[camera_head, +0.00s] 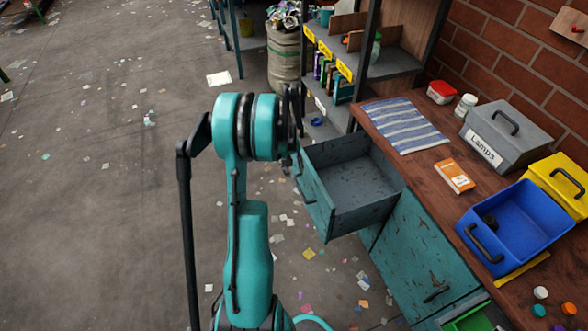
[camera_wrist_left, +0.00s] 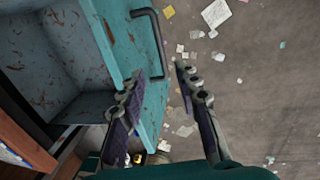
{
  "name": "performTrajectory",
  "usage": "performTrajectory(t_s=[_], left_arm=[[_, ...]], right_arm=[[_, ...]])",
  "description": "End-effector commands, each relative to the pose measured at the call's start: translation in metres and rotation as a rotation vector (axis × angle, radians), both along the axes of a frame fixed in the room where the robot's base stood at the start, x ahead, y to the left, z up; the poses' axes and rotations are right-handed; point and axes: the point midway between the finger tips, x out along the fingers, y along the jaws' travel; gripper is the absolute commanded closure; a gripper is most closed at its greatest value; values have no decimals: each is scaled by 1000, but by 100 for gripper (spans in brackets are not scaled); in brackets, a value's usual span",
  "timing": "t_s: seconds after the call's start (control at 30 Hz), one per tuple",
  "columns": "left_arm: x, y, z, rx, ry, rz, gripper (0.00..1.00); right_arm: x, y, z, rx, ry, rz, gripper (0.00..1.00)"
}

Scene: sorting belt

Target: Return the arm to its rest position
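My left arm stands on the left side of the open drawer (camera_head: 350,188) in the head view. Its gripper (camera_head: 293,105) is beside the drawer's front and partly hidden by the wrist. The drawer looks empty. My right gripper is not in view.
The wooden workbench (camera_head: 410,165) holds a striped cloth (camera_head: 404,125), an orange box (camera_head: 454,175), a grey Lamps box (camera_head: 500,130) and an open blue bin (camera_head: 515,225). A shelf and a sack (camera_head: 284,60) stand behind. The littered floor (camera_head: 100,200) on the left is open.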

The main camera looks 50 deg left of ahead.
Motion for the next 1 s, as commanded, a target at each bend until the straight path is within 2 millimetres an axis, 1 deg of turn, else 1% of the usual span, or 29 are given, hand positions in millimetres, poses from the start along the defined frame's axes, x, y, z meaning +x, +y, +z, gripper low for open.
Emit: performTrajectory(t_s=[0.33, 0.4, 0.47, 0.57, 0.6, 0.67, 0.7, 0.73, 0.8, 0.87, 0.9, 1.0], left_arm=[[0, -1, 1, 1, -1, -3, 68], [2, -7, 7, 8, -5, -19, 68], [5, -17, 18, 23, -13, -47, 68], [12, -48, 48, 64, -37, -128, 68], [14, -64, 62, 83, -50, -169, 68], [15, -89, 83, 118, -72, -237, 68], [14, -106, 97, 140, -87, -283, 68], [13, -119, 106, 158, -99, -316, 68], [8, -148, 126, 195, -128, -396, 68], [2, -173, 141, 229, -152, -464, 68], [-3, -188, 150, 251, -172, -508, 68], [-20, -226, 167, 305, -217, -623, 68]], right_arm=[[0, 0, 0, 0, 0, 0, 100], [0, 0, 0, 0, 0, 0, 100], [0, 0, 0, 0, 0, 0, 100], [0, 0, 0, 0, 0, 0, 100], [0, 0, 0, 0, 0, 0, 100], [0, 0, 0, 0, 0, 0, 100], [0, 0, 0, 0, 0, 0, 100], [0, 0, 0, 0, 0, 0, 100], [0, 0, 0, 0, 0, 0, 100], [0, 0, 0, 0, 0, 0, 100], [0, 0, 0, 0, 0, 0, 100], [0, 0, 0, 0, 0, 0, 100]])
